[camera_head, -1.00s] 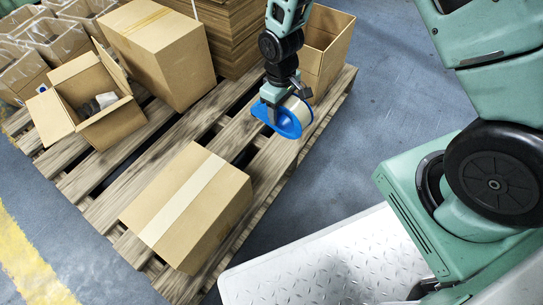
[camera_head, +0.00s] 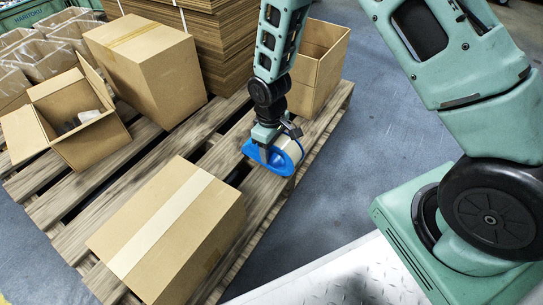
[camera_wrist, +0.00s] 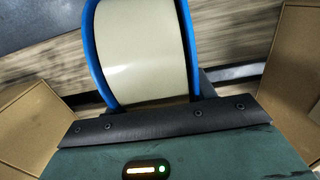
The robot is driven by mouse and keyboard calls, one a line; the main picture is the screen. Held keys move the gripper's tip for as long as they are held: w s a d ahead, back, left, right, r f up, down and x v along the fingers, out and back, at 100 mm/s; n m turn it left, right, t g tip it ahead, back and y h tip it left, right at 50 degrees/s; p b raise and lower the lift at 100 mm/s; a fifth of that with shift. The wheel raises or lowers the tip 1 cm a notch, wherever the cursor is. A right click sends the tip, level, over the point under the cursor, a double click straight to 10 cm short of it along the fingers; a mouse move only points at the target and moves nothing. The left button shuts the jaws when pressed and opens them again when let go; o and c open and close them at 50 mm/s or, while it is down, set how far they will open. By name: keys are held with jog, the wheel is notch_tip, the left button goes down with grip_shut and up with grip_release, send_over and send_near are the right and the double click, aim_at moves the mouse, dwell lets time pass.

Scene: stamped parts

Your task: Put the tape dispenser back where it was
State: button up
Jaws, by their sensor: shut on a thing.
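The tape dispenser is blue with a wide roll of pale tape (camera_head: 289,148). In the head view it is at the right edge of the wooden pallet (camera_head: 214,160), low over or on the slats; I cannot tell whether it touches them. My gripper (camera_head: 268,152) points down and is shut on the dispenser's blue side. In the wrist view the dispenser (camera_wrist: 140,50) fills the upper middle, with blue edges on both sides of the tape. My fingertips are mostly hidden there.
A taped carton (camera_head: 165,228) lies in front on the pallet. An open box (camera_head: 318,62) stands behind the dispenser. A tall carton (camera_head: 147,70), an open-flap carton (camera_head: 75,115) and stacked flat cardboard (camera_head: 222,45) are at the back left. Bare slats lie between them.

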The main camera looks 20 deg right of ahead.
jog(key=shift+f+b, duration=0.35)
jog(key=shift+f, duration=0.7)
jog(key=shift+f, duration=0.15)
jog(key=o, duration=1)
